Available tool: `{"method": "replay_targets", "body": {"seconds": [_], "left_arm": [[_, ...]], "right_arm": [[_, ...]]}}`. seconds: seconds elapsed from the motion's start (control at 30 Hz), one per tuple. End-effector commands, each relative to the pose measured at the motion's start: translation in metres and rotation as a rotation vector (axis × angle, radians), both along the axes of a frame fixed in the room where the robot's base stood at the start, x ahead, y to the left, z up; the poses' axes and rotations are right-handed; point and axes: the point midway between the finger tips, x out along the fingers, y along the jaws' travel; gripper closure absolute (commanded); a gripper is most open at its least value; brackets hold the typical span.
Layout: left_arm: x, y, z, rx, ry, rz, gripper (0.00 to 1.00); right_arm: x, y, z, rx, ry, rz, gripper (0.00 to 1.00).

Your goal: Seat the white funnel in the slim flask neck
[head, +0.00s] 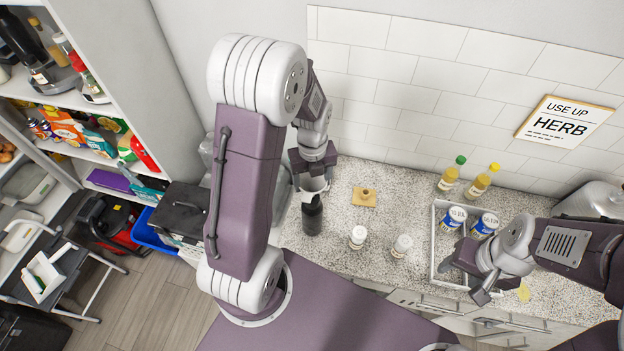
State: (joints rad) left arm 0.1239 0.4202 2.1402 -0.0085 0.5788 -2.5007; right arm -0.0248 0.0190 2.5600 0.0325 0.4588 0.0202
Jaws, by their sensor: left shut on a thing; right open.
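The slim flask (312,217) is dark and stands upright on the speckled counter, left of the middle. My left gripper (313,190) is right above it, shut on the white funnel (314,184). Only a small pale part of the funnel shows between the fingers. The funnel's lower end overlaps the flask's top in the picture; I cannot tell whether it is inside the neck or just over it. My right gripper (477,279) is open and empty, over the counter's front edge by the tray.
Two white-capped jars (357,237) (402,245) stand right of the flask. A small wooden block (364,197) lies behind them. Two yellow bottles (480,181) (451,174) stand by the wall. Counter between these is clear.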

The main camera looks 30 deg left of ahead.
Motion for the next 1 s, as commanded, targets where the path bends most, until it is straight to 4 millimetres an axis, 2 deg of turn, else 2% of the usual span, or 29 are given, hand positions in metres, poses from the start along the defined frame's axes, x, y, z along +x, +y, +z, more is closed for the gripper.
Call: {"method": "replay_targets", "body": {"seconds": [0.33, 1.0], "left_arm": [[0.000, 0.000, -0.001, 0.000, 0.000, 0.000, 0.73], [0.000, 0.000, -0.018, 0.000, 0.000, 0.000, 0.73]], "right_arm": [[0.000, 0.000, -0.001, 0.000, 0.000, 0.000, 0.45], [0.000, 0.000, -0.014, 0.000, 0.000, 0.000, 0.45]]}}
